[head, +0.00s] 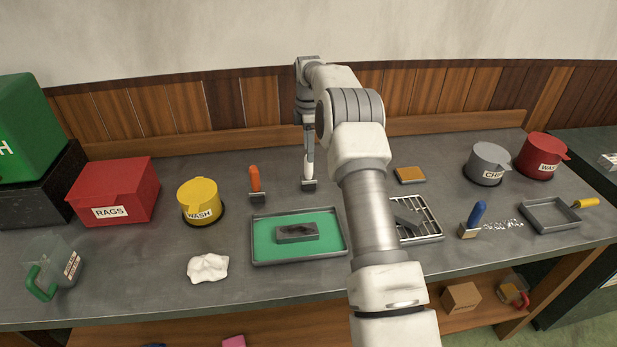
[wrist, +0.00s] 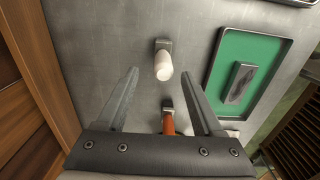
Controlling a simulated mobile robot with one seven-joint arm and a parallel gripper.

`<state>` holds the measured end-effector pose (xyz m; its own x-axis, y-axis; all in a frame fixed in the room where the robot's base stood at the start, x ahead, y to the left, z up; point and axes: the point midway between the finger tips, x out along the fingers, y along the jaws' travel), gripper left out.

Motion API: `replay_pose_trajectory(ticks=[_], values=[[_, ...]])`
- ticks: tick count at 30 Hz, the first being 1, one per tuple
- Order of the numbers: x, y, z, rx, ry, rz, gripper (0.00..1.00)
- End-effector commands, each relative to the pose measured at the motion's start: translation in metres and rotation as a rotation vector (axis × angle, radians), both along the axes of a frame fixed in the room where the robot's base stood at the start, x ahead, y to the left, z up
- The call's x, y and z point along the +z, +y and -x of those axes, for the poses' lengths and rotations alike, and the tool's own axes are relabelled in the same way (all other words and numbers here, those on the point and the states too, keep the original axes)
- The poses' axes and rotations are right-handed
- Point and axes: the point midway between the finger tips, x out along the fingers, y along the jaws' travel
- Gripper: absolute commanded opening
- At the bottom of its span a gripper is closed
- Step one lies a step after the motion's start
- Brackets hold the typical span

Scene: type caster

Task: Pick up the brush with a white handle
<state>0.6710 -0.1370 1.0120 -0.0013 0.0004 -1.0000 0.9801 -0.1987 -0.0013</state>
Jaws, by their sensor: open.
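The brush with a white handle (head: 309,173) stands on the grey worktop at the back middle, handle up, on its dark brush head. In the wrist view the white handle (wrist: 163,66) points up toward the camera. My gripper (head: 309,137) is above this brush, pointing down. In the wrist view the open fingers of my gripper (wrist: 159,73) appear on either side of the white handle, with nothing held. Whether the fingertips reach the handle's height is hard to tell.
An orange-handled brush (head: 254,179) stands close by on the left; it also shows between the fingers' lower parts in the wrist view (wrist: 168,123). A green tray (head: 262,240) with a dark block lies in front. A yellow wash pot (head: 199,203) and a blue-handled brush (head: 476,216) stand farther off.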

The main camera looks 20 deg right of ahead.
Motion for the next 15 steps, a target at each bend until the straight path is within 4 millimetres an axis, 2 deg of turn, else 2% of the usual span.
replay_pose_trajectory(ticks=[8,15], values=[[-0.021,0.001,0.001,0.000,0.001,0.000,0.68],[-0.057,0.001,0.005,0.000,0.001,0.000,0.68]])
